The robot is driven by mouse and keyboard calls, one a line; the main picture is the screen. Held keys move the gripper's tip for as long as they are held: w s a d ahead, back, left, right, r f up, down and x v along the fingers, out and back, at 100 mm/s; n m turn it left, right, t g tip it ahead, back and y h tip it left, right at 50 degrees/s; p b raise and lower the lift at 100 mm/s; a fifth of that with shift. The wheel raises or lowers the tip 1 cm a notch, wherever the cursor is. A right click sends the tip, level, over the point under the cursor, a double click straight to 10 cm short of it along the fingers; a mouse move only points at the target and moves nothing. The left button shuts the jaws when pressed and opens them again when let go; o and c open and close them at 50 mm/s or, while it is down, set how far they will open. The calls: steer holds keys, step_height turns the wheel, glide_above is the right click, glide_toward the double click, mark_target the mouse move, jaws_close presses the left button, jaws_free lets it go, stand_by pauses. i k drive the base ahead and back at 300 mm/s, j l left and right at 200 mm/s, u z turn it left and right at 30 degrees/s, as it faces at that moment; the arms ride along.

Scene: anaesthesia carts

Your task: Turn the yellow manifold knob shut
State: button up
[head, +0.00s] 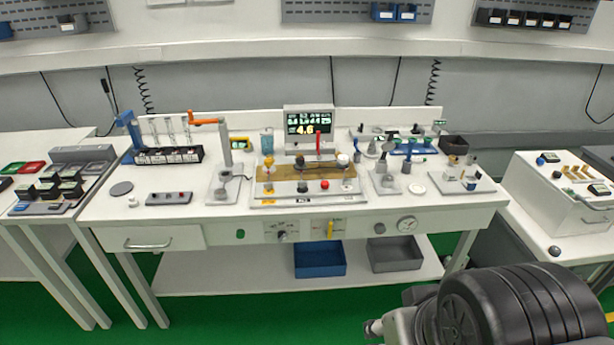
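A small yellow knob (268,161) stands at the left end of a brass-coloured manifold block (318,172) in the middle of the bench. A dark knob (300,161) and a white knob (342,159) stand further right on the same block. How far the yellow knob is turned is too small to tell. A display (308,122) behind the manifold reads about 4.6. Part of my arm fills the lower right of the head view, in front of the bench and well apart from the knob. My gripper's fingers do not show.
A red upright lever (318,143) stands just behind the manifold. An orange-armed post (225,143) is to its left, and a clamp stand (385,180) to its right. A yellow handle (330,229) and a gauge (406,224) are on the bench front. Green floor in front is clear.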

mark_target(267, 162)
steer(key=i+j, duration=1.8)
steer(key=i+l+z, duration=0.05)
